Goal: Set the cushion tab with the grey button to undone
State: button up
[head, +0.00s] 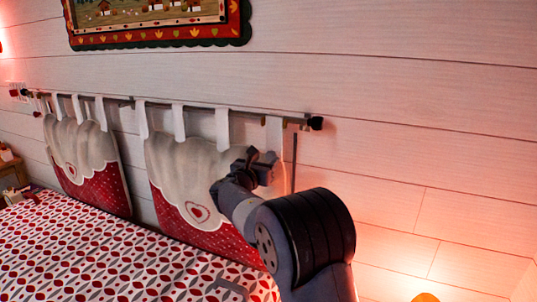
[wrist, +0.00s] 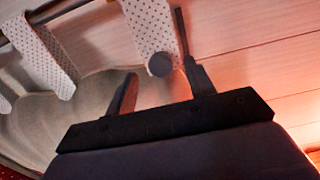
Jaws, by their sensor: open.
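The tab with the grey button (wrist: 148,24) is a pale dotted strip at the top of the wrist view. Its round grey button (wrist: 160,64) sits at the strip's lower end, above the pale cushion (wrist: 95,88). In the head view, the right-most tab (head: 273,132) hangs from the rod by its end, at the right cushion (head: 183,165). My gripper (head: 263,163) is at that cushion's upper right corner. In the wrist view my gripper (wrist: 160,72) is open and empty, its fingers either side of the button. I cannot tell whether they touch the tab.
The dark rod (head: 215,108) runs along the plank wall (head: 420,140) and ends in a dark knob (head: 316,123). A thin dark upright bar (wrist: 180,30) stands right of the tab. Another dotted tab (wrist: 45,50) hangs to the left. The patterned bed (head: 90,255) lies below.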

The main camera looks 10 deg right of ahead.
aim_at(270, 156)
jog(key=shift+p+x, duration=0.3)
jog(key=shift+x, duration=1.45)
grip_shut()
